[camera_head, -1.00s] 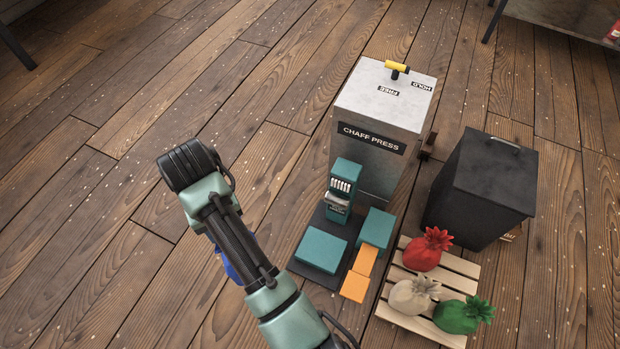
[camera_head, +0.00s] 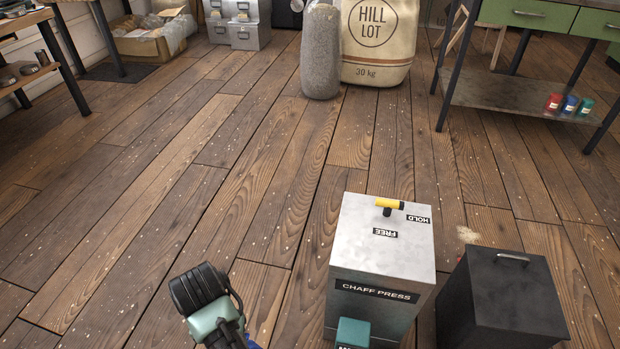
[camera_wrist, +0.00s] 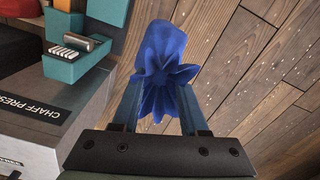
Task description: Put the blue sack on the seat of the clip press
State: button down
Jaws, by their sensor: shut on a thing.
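The blue sack (camera_wrist: 165,55) is held between the two fingers of my gripper (camera_wrist: 160,98) in the wrist view, its gathered neck toward the palm. In the head view only a sliver of blue shows at the bottom edge beside my wrist; the fingers are hidden there. The teal clip press (camera_wrist: 75,62), with a row of pale clips, stands to the left of the sack in the wrist view, apart from it. In the head view only its top (camera_head: 353,333) shows at the bottom edge. Its seat cannot be made out clearly now.
The grey chaff press (camera_head: 380,255), with a yellow handle (camera_head: 390,203), stands behind the clip press. A black bin (camera_head: 505,300) is at its right. A large Hill Lot sack (camera_head: 378,45) and a shelf table (camera_head: 525,80) are farther back. The floor at left is clear.

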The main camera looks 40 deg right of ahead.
jog(key=s+d+f+m, duration=0.7)
jog(key=s+m, duration=0.2)
jog(key=m, duration=0.4)
jog(key=s+d+f+m, duration=0.65)
jog(key=s+m, duration=0.25)
jog(key=m, duration=0.5)
notch_tip(320, 180, down, 10)
jog(key=b, duration=0.6)
jog(key=shift+d+r, duration=0.15)
jog(key=shift+d, duration=0.05)
jog(key=shift+c, duration=2.2)
grip_release()
jog(key=shift+s+a+f, duration=0.1)
jog(key=shift+f, duration=0.1)
jog(key=shift+r, duration=0.15)
notch_tip(320, 180, up, 12)
jog(key=p, duration=0.6)
jog(key=shift+p, duration=0.3)
